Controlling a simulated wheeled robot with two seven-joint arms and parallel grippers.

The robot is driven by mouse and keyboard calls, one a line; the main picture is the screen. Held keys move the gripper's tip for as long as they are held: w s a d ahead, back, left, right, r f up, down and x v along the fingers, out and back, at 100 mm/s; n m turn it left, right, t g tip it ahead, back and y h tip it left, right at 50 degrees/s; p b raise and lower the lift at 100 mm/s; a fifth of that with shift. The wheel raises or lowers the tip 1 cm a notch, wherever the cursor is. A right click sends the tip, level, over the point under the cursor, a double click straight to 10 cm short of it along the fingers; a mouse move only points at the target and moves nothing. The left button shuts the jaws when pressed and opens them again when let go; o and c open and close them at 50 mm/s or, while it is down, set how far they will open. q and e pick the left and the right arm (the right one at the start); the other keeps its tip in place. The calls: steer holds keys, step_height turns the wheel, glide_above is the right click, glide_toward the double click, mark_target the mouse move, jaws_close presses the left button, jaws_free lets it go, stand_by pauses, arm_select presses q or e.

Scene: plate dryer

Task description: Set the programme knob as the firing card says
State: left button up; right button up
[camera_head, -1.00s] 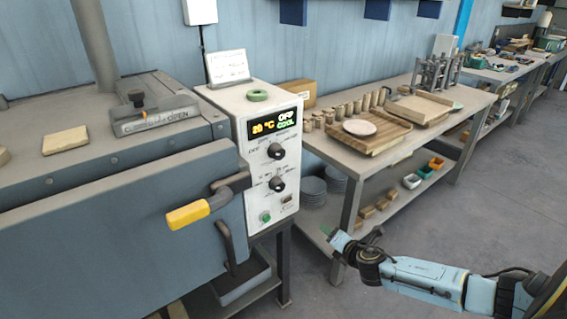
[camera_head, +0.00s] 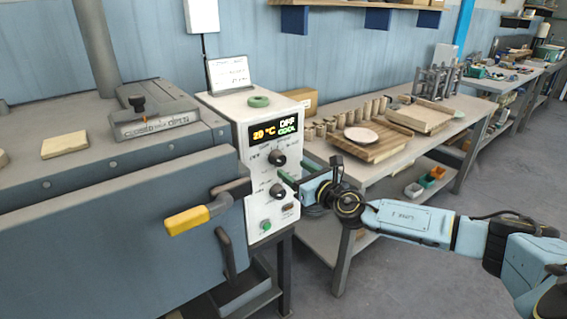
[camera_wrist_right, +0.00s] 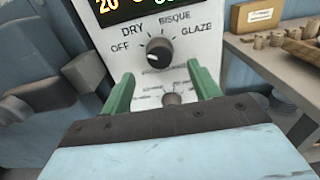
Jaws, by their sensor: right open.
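The programme knob (camera_head: 277,157) is the upper dark knob on the white control box. In the right wrist view this knob (camera_wrist_right: 160,54) has OFF, DRY, BISQUE and GLAZE around it; its pale mark lies on the left, towards OFF. The display (camera_head: 273,130) reads 20 °C, OFF and COOL. The firing card (camera_head: 229,73) stands upright on the box; its writing is too small to read. My right gripper (camera_head: 287,178) is open and empty in front of the panel. Its green fingers (camera_wrist_right: 163,84) are spread below the programme knob. My left gripper is not in view.
A second knob (camera_head: 277,190) and a green button (camera_head: 265,225) sit lower on the panel. The kiln's yellow handle (camera_head: 187,219) sticks out to the left. A workbench (camera_head: 345,173) with pots stands to the right.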

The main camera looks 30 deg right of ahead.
mark_target(282, 161)
steer(key=w, duration=0.5)
steer(key=shift+a+b, duration=0.2)
steer(key=shift+b, duration=0.1)
steer(key=shift+w, duration=0.4)
steer(key=c, duration=1)
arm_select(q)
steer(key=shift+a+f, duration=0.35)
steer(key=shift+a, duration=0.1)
